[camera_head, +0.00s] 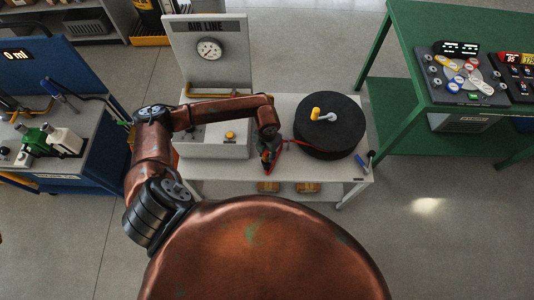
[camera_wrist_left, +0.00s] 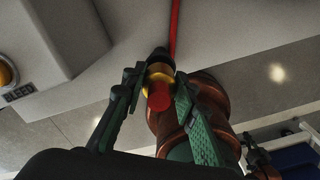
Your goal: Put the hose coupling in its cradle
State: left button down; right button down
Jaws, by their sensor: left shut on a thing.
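The hose coupling (camera_wrist_left: 159,88), with a brass collar and a red end, sits between the fingers of my left gripper (camera_wrist_left: 155,100) in the left wrist view. The gripper is shut on it. A red hose (camera_wrist_left: 174,30) runs up from it, away from the gripper. In the head view my left gripper (camera_head: 268,156) is over the front part of the light bench, between the grey air line unit (camera_head: 215,150) and the black hose reel (camera_head: 335,143). The coupling is too small to make out clearly there. I cannot make out the cradle.
The air line unit has an upright panel with a gauge (camera_head: 209,49) and a yellow bleed button (camera_head: 230,135). The reel has a crank with a yellow knob (camera_head: 316,113). A blue-handled tool (camera_head: 360,161) is at the bench's right edge. A green table (camera_head: 400,50) stands right.

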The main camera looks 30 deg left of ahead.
pick_arm(q)
jog(key=shift+f+b, duration=0.7)
jog(key=shift+f, duration=0.55)
jog(key=c, duration=1.5)
grip_release()
jog(key=shift+r, duration=0.1)
jog(key=shift+o, duration=0.3)
jog(key=o, duration=0.4)
jog(key=shift+o, duration=0.2)
jog(key=shift+r+p, duration=3.85)
jog(key=shift+r, duration=1.7)
jog(key=shift+f, duration=0.1)
